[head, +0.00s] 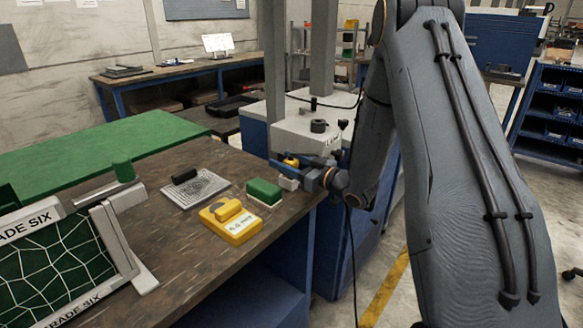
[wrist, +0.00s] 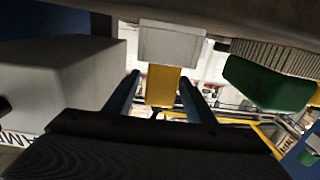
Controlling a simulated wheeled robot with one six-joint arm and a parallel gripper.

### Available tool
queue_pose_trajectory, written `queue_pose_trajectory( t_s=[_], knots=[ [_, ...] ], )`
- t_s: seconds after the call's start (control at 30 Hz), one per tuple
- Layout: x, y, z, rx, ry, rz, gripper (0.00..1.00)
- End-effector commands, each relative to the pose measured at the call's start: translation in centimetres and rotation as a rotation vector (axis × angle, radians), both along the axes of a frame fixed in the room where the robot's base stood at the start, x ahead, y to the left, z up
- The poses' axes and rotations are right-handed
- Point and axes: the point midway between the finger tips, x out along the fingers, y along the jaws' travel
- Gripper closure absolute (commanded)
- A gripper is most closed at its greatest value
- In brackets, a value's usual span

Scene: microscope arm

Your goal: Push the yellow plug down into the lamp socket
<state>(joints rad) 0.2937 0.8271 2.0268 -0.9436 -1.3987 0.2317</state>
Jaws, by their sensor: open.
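The yellow plug (wrist: 163,86) shows between my two blue fingers in the wrist view, with a small gap to each. Its far end meets a pale grey block (wrist: 170,42), which looks like the lamp socket. I cannot tell how deep the plug sits. In the head view the yellow plug (head: 291,161) is a small patch at my gripper (head: 290,171), and the pale block (head: 289,183) is just below, at the bench's right edge. My gripper (wrist: 160,78) is open around the plug. My fingers partly hide plug and block in the head view.
A green block on a white base (head: 264,191) stands close left of my gripper; the green part (wrist: 268,84) shows in the wrist view. A yellow gauge block (head: 231,224) and a ribbed grey plate (head: 196,188) lie on the bench. A grey machine (head: 307,133) stands behind my gripper.

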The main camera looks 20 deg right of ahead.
Motion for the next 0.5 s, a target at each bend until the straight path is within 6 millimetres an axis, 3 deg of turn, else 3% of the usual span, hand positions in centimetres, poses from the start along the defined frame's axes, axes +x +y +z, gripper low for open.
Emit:
queue_pose_trajectory(
  t_s=[0.17, 0.4, 0.5],
  knots=[
    [1.4, 1.1, 0.0, 0.000, 0.000, 0.000, 0.50],
    [1.6, 1.1, 0.0, 0.000, 0.000, -0.001, 0.50],
    [1.6, 1.1, 0.0, 0.000, 0.000, -0.001, 0.64]
  ],
)
